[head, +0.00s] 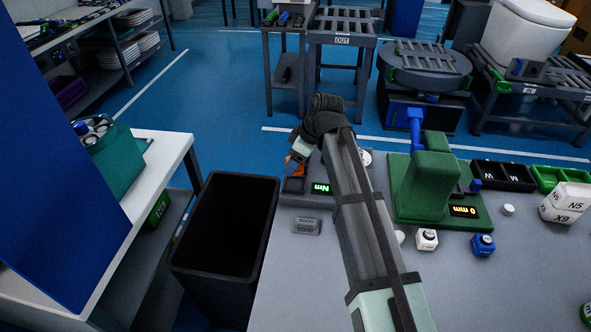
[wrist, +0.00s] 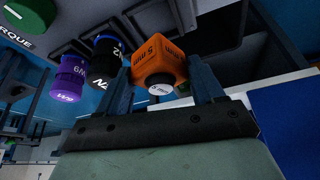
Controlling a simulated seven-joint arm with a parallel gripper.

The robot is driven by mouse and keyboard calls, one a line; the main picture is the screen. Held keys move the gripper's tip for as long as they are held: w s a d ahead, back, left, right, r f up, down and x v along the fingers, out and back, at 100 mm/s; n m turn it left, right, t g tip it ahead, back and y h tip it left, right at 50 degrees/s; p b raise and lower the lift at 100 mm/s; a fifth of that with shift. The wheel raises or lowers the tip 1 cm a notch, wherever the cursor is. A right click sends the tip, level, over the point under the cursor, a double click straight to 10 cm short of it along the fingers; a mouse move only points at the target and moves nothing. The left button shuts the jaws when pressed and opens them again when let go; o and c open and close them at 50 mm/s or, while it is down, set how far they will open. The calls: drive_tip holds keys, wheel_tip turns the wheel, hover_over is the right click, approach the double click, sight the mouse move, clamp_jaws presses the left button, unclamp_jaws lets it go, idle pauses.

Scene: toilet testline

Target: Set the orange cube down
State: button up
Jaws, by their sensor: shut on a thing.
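The orange cube (wrist: 158,60) shows in the wrist view between the two fingers of my gripper (wrist: 166,80). It bears "5 mm" markings and a white round cap with small print. My gripper is shut on it. In the head view my gripper (head: 296,168) is at the left part of the grey workbench (head: 330,290), beside a dark device with a green "Nm" display (head: 321,188). A little of the orange cube (head: 293,167) shows there. Whether the cube touches anything below it cannot be told.
A black bin (head: 190,254) stands left of the bench.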

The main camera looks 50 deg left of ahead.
sight(296, 172)
drive_tip(key=shift+f, duration=1.85)
drive_tip(key=shift+f, duration=0.6)
drive_tip(key=o, duration=0.8)
drive_tip(key=shift+r, duration=0.15)
drive_tip(key=shift+r, duration=0.25)
drive_tip(key=v, duration=1.2)
drive_tip(key=shift+r, duration=0.25)
